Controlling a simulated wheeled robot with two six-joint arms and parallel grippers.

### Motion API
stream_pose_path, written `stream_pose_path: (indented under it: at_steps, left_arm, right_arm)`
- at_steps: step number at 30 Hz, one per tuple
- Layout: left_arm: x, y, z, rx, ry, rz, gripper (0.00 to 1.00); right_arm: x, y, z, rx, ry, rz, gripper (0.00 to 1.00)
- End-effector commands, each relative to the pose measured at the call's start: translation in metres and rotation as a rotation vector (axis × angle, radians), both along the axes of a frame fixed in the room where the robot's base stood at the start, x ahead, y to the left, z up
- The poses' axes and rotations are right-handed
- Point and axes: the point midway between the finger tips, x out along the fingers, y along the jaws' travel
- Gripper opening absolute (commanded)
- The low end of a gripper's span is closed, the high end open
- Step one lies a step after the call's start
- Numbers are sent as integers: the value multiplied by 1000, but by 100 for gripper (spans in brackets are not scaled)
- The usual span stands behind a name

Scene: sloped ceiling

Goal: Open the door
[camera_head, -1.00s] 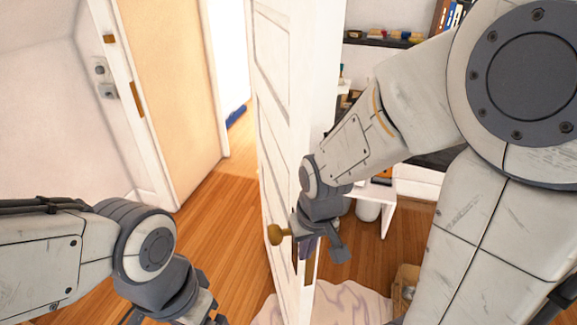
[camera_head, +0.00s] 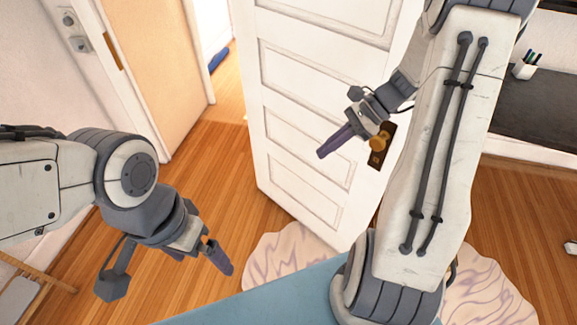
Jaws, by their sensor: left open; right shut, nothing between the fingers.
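The white panelled door (camera_head: 300,110) stands ajar in the middle of the view, with its broad face turned towards me. A brass knob (camera_head: 378,143) on a dark plate sits near its right edge. My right gripper (camera_head: 326,151) is shut and empty in front of the door face, just left of the knob, with its fingers pointing left and down. I cannot tell whether it touches the door. My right forearm hides part of the door's right edge. My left gripper (camera_head: 200,262) is open and empty at lower left, above the wooden floor and apart from the door.
A doorway (camera_head: 208,40) with a bright room beyond lies at upper left, a small blue object (camera_head: 218,61) on its floor. A pale patterned rug (camera_head: 285,250) lies under the door's lower edge. A dark desk (camera_head: 530,115) with a pen cup (camera_head: 526,66) stands right.

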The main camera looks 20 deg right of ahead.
Motion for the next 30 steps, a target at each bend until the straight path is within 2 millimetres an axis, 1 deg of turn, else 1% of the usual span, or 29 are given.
stream_pose_path:
  at_steps: [1, 3, 10, 13, 18, 22, 30]
  left_arm:
    - [0, 0, 5, -1, -1, 0, 98]
    - [0, 0, 8, -1, -1, 0, 98]
    - [0, 0, 16, -1, -1, 0, 98]
    - [0, 0, 25, 0, 0, 1, 98]
    - [0, 0, 30, 0, 0, 1, 98]
    - [0, 0, 31, 0, 0, 1, 98]
    - [0, 0, 30, 0, 0, 0, 98]
  right_arm:
    - [0, 9, -5, 4, 4, 3, 0]
    - [1, 20, -16, 2, 5, 4, 0]
    - [7, 55, -51, 1, 5, 6, 0]
    - [10, 72, -48, -2, 2, 10, 0]
    - [12, 88, -50, -2, 0, 8, 0]
    - [13, 93, -51, -3, 0, 5, 0]
    - [14, 93, -51, -4, -1, 4, 0]
